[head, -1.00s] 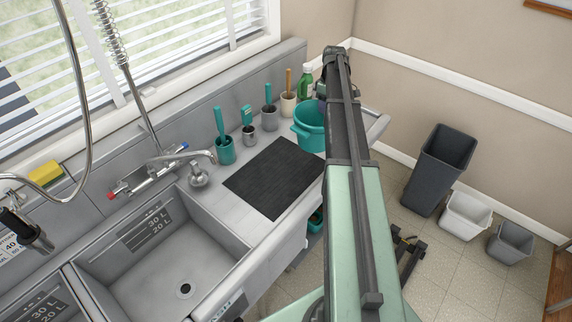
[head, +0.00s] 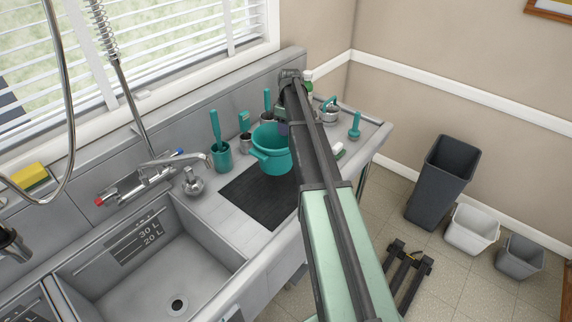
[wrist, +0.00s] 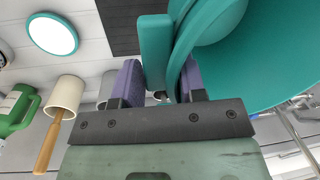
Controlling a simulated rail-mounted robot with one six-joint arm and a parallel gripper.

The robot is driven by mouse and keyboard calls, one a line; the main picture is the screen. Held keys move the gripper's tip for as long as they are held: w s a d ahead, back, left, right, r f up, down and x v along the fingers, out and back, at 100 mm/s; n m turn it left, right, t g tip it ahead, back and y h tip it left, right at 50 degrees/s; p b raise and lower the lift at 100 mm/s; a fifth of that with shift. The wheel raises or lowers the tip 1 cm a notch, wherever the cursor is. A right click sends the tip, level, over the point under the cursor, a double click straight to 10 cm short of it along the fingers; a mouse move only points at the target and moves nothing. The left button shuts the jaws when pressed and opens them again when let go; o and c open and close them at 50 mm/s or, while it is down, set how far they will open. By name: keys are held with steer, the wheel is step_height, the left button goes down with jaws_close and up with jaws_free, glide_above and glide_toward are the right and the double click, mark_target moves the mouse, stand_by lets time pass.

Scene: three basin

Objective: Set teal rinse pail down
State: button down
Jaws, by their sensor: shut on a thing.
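The teal rinse pail (head: 272,152) is upright over the back part of the dark ribbed mat (head: 248,205) on the sink counter. I cannot tell whether its base touches the mat. My gripper (head: 283,127) is mostly hidden behind my arm at the pail's far right side. In the wrist view my gripper (wrist: 160,82) is shut, its purple pads on either side of the teal pail's (wrist: 255,60) handle piece. A strip of the mat (wrist: 118,25) shows beyond it.
Behind the pail stand a teal cup with a brush (head: 221,157) and other tool cups. A kettle (head: 329,110) and a teal-handled tool (head: 354,128) stand to the right. The sink basin (head: 160,255) lies left. The mat's front part is clear.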

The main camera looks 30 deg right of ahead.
step_height(320, 180, down, 9)
steer(key=b, duration=0.6)
steer(key=shift+b, duration=0.3)
steer(key=c, duration=0.7)
jaws_free()
steer(key=r+p, duration=0.8)
steer(key=d+r+p, duration=0.1)
steer(key=r+p, duration=0.3)
steer(key=shift+w+r+p, duration=0.35)
steer(key=shift+w, duration=0.05)
steer(key=shift+f, duration=0.1)
